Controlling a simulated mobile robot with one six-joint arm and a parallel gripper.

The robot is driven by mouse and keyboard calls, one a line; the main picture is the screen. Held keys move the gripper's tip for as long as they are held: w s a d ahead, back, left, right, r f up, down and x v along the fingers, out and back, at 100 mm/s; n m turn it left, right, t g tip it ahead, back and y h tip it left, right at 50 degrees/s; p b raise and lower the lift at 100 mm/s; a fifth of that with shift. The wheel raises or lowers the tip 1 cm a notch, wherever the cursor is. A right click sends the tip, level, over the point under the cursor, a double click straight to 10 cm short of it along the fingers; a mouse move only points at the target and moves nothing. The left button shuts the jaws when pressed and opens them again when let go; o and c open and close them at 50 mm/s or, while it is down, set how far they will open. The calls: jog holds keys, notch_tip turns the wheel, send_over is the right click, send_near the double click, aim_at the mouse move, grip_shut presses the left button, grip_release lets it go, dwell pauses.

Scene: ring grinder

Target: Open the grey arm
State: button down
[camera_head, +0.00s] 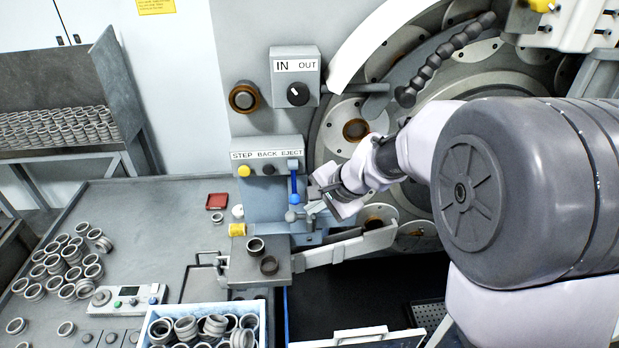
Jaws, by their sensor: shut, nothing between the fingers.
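My gripper (316,203) is shut and empty in front of the machine, at the lower left of its big round disc. Its tips are just right of a short blue lever (294,184) and a grey ball knob (290,216); I cannot tell if they touch. My own arm hides much of the disc's right side.
Loose metal rings (62,268) lie on the grey table at left. A blue-rimmed bin (262,309) of rings stands at the front. Two rings sit on the platform. The STEP BACK EJECT panel (268,156) is above left of my gripper. A black hose (440,62) hangs above.

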aim_at(300, 217)
jog(key=b+x, duration=0.1)
jog(key=x, duration=0.7)
jog(key=shift+f, duration=0.2)
jog(key=a+m+p, duration=0.1)
jog(key=w+a+h, duration=0.1)
jog(key=a+m+p, duration=0.1)
jog(key=shift+w+a+m+t+p, duration=0.3)
jog(key=shift+w+a+t+p, duration=0.05)
jog(key=shift+w+a+t, duration=0.05)
jog(key=shift+r, duration=0.1)
